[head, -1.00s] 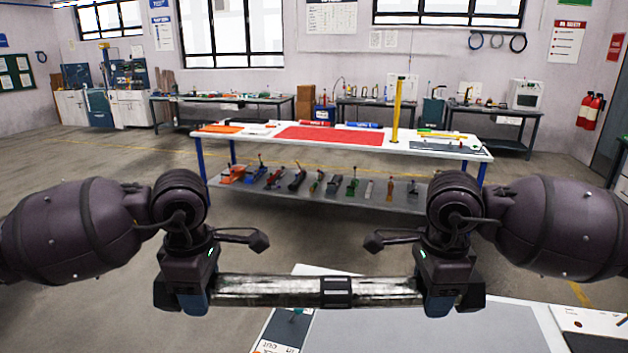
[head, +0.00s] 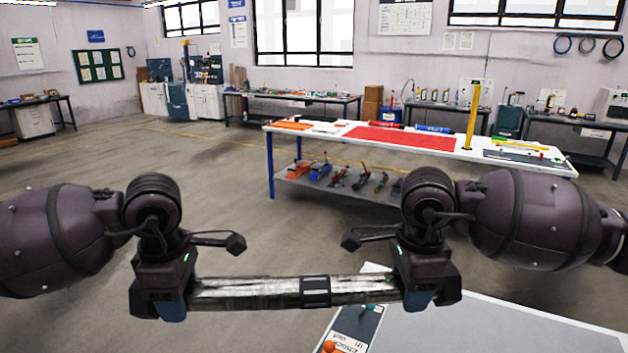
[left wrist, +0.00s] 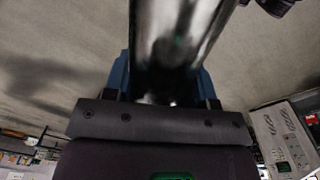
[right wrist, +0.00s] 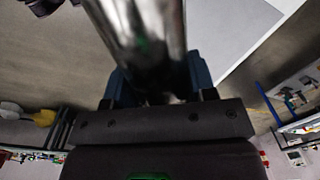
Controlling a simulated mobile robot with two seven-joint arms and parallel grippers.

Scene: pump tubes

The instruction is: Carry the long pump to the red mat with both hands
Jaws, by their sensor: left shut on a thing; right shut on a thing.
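The long pump (head: 250,292) is a shiny metal tube with a dark band near its middle. It is held level across the front of the head view, above the floor and near a grey-topped table. My left gripper (head: 172,300) is shut on its left end, and my right gripper (head: 420,292) is shut on its right end. The tube also shows between the fingers in the left wrist view (left wrist: 175,45) and the right wrist view (right wrist: 145,45). The red mat (head: 405,140) lies on a white table across the room, apart from the pump.
The white table (head: 345,131) has blue legs, a yellow post (head: 472,115) and a lower shelf with several tools. A near table (head: 480,325) with a grey top stands at the lower right. Open floor (head: 130,165) lies to the left and between the tables.

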